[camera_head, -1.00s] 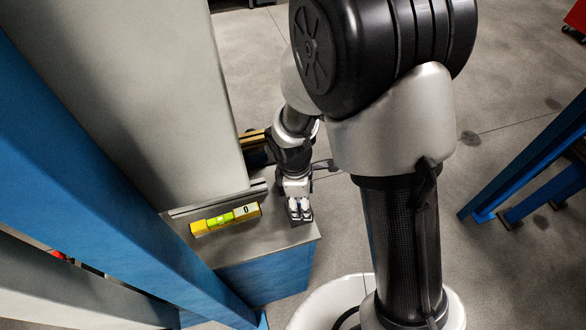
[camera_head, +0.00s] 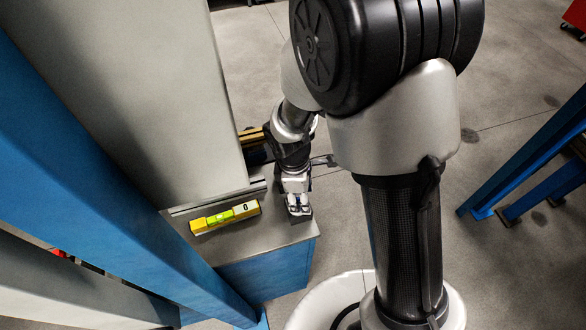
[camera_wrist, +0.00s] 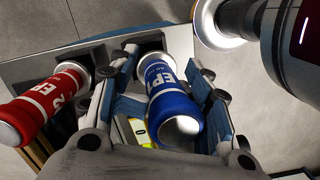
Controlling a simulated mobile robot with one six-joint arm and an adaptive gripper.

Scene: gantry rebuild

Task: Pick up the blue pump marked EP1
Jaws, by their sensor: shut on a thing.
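The blue pump (camera_wrist: 168,88), with white EP1 lettering, is between the two fingers of my gripper (camera_head: 298,206) in the wrist view. The fingers are shut on its sides. Its far end is by a dark square recess or mount, and I cannot tell whether it is clear of it. In the head view my gripper is at the right end of the grey bench top (camera_head: 262,245), and the pump cannot be made out there.
A red pump (camera_wrist: 45,98) marked EP2 lies just left of my gripper. A yellow level (camera_head: 225,217) marked 0 lies on the bench, left of the gripper. A large grey panel (camera_head: 140,95) and blue beam (camera_head: 95,185) stand left. Open floor (camera_head: 500,90) lies right.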

